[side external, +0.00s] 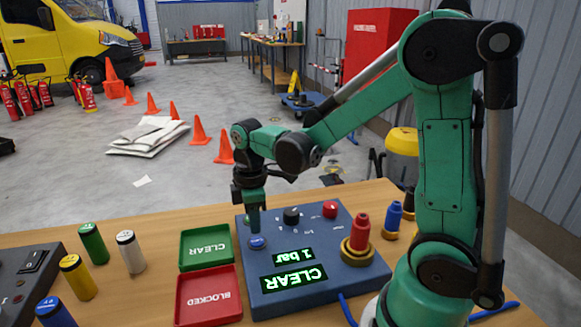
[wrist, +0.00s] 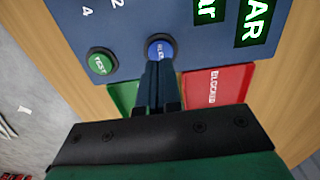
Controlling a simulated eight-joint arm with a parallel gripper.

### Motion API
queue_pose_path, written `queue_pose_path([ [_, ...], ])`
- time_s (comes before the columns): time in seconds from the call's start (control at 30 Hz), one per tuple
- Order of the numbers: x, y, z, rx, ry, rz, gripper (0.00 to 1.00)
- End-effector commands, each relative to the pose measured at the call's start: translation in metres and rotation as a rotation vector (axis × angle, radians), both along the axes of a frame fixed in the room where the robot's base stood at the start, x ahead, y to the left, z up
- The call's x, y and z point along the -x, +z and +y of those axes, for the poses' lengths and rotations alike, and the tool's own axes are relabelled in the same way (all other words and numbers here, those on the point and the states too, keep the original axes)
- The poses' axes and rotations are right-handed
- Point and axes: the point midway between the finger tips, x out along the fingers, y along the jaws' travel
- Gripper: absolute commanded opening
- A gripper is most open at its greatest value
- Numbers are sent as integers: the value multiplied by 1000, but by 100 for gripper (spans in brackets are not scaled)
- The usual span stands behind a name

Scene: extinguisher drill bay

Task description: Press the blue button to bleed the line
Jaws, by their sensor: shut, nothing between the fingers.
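The blue button (side external: 257,242) sits near the left edge of the blue control panel (side external: 345,284). My gripper (side external: 254,232) points down at it, its fingers shut and empty. In the wrist view the blue button (wrist: 160,50) shows just past my fingertips (wrist: 159,66). The tips look right at the button's edge; I cannot tell whether they touch it. A green button (wrist: 101,64) marked TEST is beside it. The panel also has a black knob (side external: 291,215), a red button (side external: 330,209) and green displays reading "1 bar" (side external: 293,256) and "CLEAR" (side external: 294,279).
A green CLEAR tray (side external: 186,264) and a red BLOCKED tray (side external: 181,317) lie left of the panel. Green (side external: 93,243), white (side external: 130,251) and yellow (side external: 78,277) cylinders stand further left. A red fitting on a brass base (side external: 361,233) stands on the panel's right side.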

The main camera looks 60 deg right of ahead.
Motion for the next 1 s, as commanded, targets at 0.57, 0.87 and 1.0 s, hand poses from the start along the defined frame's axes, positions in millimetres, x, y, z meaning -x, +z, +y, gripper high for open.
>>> queue_pose_path([
  [0.57, 0, 50, 0, -3, 0, 13, 0],
  [0.87, 0, 49, 0, -3, 0, 13, 0],
  [1.0, 0, 49, 0, -3, 0, 13, 0],
])
